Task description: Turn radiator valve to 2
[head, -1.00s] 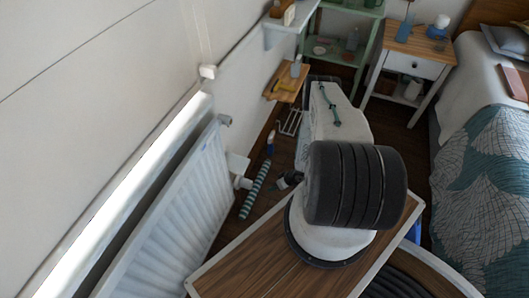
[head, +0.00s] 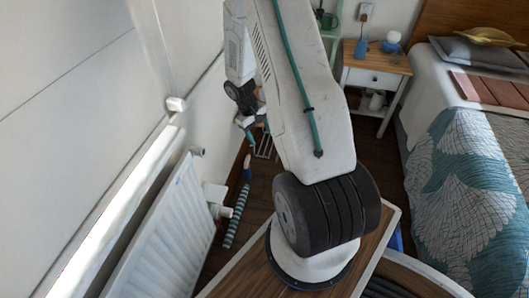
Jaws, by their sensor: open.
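The white radiator (head: 160,235) stands along the left wall. A small white valve knob (head: 223,211) sticks out low past its right end. Its number markings are too small to read. My arm rises in the middle of the head view, and my gripper (head: 248,128) shows small and partly hidden beyond the arm. It is open, above and beyond the valve, apart from it, with nothing visible between the fingers.
A striped roll (head: 236,215) lies on the floor beside the valve. A nightstand (head: 375,75) and a bed (head: 455,130) stand to the right. Dark wooden floor (head: 375,150) is clear between my arm and the bed.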

